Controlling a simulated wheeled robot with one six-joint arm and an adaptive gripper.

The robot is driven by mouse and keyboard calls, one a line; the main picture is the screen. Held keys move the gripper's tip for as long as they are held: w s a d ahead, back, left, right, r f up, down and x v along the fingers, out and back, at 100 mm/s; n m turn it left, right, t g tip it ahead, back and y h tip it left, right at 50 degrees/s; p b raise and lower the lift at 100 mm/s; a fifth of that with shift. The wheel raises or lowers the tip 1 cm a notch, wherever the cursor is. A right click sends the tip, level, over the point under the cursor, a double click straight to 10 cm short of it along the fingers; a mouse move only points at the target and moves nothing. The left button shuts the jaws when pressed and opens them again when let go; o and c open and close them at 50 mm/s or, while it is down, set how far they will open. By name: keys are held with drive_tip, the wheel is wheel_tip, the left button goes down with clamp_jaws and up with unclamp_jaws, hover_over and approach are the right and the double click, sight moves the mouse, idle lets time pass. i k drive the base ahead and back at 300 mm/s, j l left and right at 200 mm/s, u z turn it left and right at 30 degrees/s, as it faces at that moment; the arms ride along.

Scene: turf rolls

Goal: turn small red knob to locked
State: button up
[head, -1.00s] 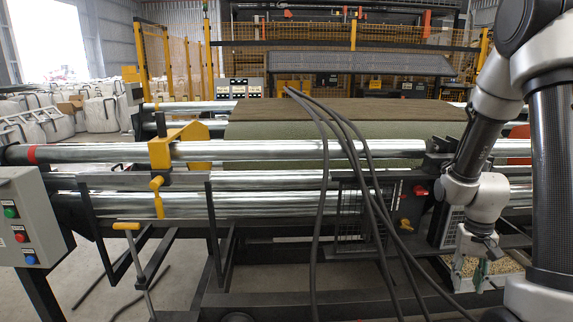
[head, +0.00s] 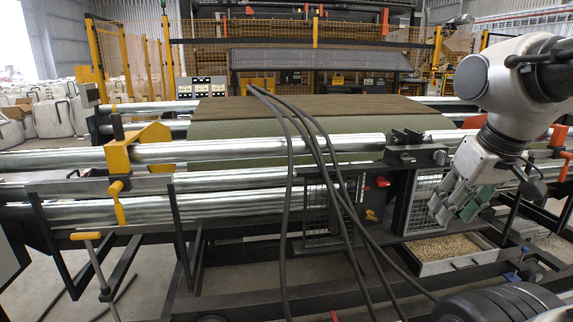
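A small red knob (head: 382,182) sticks out of a dark panel on the front of the roller frame, right of the hanging cables. Below it is a yellow-and-red switch (head: 371,215). Any lock markings are too small to read. My gripper (head: 458,212) hangs to the right of the knob, in front of a mesh guard, pointing down and left. Its fingers look parted, with green on one of them, and nothing shows between them. It is clearly apart from the knob.
Black cables (head: 335,190) hang in front of the frame, just left of the knob. A tray of pellets (head: 445,248) sits low at the right. A yellow clamp (head: 120,155) and a T-handle (head: 88,236) stand out at the left. A turf roll (head: 300,125) lies behind the rollers.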

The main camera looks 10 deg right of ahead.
sight(381, 181)
drive_tip(key=i+l+z, duration=0.15)
drive_tip(key=i+z, duration=0.3)
drive_tip(key=i, duration=0.4)
